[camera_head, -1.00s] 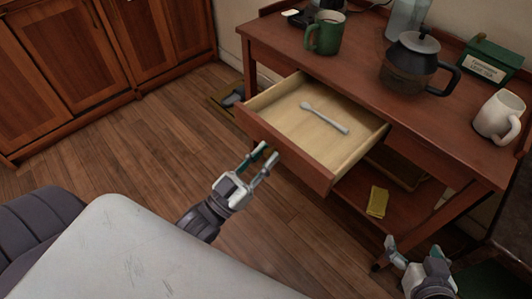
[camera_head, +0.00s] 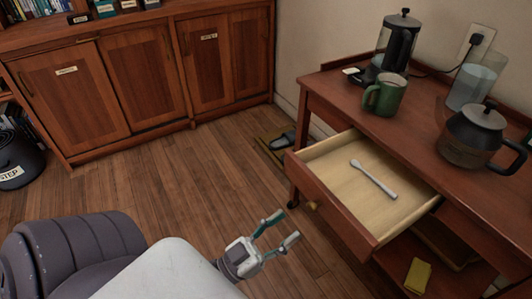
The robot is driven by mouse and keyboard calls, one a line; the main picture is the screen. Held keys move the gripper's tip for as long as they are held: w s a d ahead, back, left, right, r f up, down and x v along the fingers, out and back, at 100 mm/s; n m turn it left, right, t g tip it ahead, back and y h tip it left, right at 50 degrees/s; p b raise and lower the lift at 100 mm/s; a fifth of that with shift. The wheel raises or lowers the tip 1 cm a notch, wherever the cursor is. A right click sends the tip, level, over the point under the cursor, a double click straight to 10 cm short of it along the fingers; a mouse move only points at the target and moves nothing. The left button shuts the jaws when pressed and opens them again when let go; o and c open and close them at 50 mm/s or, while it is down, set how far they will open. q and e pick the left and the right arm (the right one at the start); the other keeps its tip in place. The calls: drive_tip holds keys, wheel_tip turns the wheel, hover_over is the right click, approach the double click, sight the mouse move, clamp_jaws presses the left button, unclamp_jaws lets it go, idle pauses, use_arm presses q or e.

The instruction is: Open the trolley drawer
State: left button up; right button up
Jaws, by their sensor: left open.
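The trolley (camera_head: 428,121) is a reddish-brown wooden table at the right. Its drawer (camera_head: 337,214) is pulled out toward me, with a pale wooden inside and a small brass knob (camera_head: 312,205) on the front. A grey spoon-like utensil (camera_head: 373,179) lies in the drawer. My left gripper (camera_head: 280,228) is open and empty, in front of and to the left of the drawer front, apart from the knob in the picture. My right gripper is out of view.
On the trolley top stand a green mug (camera_head: 385,95), a coffee maker (camera_head: 398,43), a dark glass pot (camera_head: 474,137) and a clear container (camera_head: 472,86). A yellow cloth (camera_head: 418,276) lies on the lower shelf.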

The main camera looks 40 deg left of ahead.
use_arm(q)
drive_tip(key=v, duration=0.5)
drive_tip(key=shift+s+f, duration=0.1)
drive_tip(key=shift+s, duration=0.05)
idle(0.3)
